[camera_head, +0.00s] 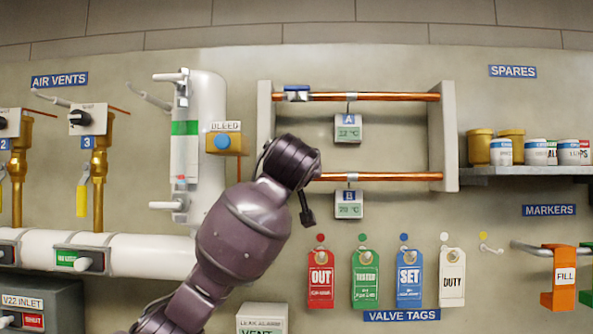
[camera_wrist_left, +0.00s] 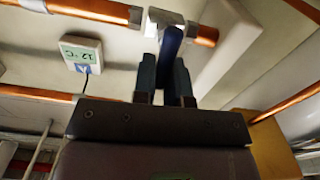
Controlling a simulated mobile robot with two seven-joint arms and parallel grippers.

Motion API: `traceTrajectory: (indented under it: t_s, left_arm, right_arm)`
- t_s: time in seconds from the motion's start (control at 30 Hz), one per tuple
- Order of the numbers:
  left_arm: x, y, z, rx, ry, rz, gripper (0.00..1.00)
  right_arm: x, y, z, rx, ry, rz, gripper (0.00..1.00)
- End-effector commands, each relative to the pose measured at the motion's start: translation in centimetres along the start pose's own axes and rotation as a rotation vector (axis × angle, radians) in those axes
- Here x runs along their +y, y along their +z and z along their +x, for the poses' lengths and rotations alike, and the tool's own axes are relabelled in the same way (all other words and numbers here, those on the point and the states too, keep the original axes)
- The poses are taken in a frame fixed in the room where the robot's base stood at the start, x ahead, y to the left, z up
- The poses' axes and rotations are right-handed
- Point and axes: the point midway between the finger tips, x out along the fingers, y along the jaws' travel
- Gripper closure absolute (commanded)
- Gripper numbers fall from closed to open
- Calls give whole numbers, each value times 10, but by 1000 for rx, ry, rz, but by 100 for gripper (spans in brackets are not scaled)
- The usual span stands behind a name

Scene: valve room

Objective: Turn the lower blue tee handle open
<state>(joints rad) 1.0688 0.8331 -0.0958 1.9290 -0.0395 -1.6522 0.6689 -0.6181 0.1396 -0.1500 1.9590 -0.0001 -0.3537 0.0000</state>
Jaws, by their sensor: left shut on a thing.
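The upper blue tee handle (camera_head: 297,93) sits at the left end of the upper copper pipe (camera_head: 370,97) and lies along it. The lower copper pipe (camera_head: 380,177) runs below; its left end and its handle are hidden behind my left wrist in the head view. In the left wrist view, the lower blue tee handle (camera_wrist_left: 171,42) sits on a silvery fitting of the lower pipe (camera_wrist_left: 90,9). My left gripper (camera_wrist_left: 164,72) has its two dark fingers around this handle, shut on it. The handle stands out across the pipe in this view. My right gripper is out of view.
Upright posts (camera_head: 443,135) carry both pipe ends. Display A (camera_head: 348,129) hangs between the pipes, and display B (camera_head: 349,205) hangs under the lower one. A yellow bleed block (camera_head: 239,144) is close left of my wrist. Valve tags (camera_head: 365,279) hang below.

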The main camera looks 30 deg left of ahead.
Motion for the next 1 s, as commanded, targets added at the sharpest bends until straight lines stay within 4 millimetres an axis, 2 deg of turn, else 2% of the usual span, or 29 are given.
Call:
traceTrajectory:
  t_s: [0.5,1.0]
  left_arm:
    - [-8,5,0,-4,3,-434,100]
    - [-15,9,0,-5,2,-910,100]
  right_arm:
    - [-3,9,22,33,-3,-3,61]
    - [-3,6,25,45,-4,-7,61]
